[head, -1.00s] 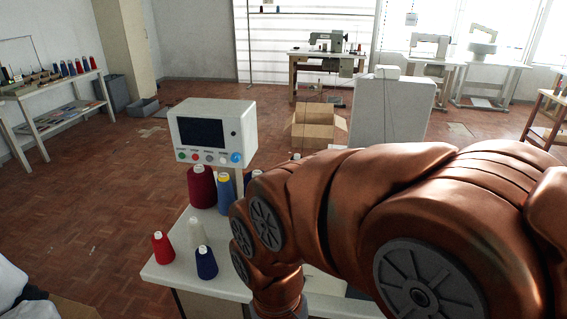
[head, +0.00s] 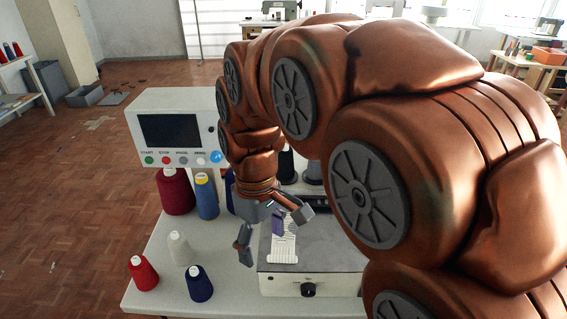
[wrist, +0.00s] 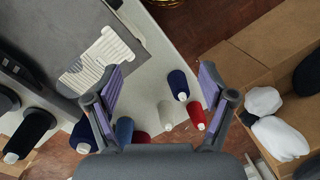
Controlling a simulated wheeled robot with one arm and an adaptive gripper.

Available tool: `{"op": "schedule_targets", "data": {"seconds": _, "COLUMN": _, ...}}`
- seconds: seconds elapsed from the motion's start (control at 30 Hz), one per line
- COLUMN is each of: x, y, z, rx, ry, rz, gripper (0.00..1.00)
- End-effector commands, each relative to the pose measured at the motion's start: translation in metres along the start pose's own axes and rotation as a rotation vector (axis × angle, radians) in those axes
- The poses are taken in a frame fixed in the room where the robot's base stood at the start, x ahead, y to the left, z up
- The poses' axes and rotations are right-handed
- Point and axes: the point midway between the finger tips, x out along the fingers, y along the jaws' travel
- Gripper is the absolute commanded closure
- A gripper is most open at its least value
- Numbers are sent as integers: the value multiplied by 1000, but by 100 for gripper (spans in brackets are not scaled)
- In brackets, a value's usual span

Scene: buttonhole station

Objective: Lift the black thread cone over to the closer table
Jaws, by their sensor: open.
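In the head view a black thread cone (head: 286,166) stands at the back of the near white table (head: 150,297), partly hidden by my arm. In the wrist view a black cone with a white top (wrist: 30,132) lies toward the left edge, well outside my jaws. My gripper (head: 261,238) is open and empty, pointing down above the front of the grey machine bed. In the wrist view its two purple-padded fingers (wrist: 162,80) are spread wide, with nothing between the pads.
The control box (head: 172,138) stands at the table's back left. Around it are a dark red cone (head: 175,190), a blue cone (head: 206,196), a white cone (head: 180,249), a red cone (head: 143,273) and a navy cone (head: 199,284). A pale ribbed piece (head: 284,243) lies on the machine bed.

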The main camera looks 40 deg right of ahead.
Motion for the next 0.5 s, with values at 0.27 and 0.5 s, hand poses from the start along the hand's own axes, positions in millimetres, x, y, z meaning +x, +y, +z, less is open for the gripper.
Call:
{"op": "schedule_targets", "data": {"seconds": 0.27, "x": -32, "y": 55, "z": -57, "rx": -219, "ry": 30, "rz": -10, "gripper": 18}}
{"op": "schedule_targets", "data": {"seconds": 0.5, "x": -52, "y": 106, "z": -98, "rx": -421, "ry": 59, "rz": -9, "gripper": 18}}
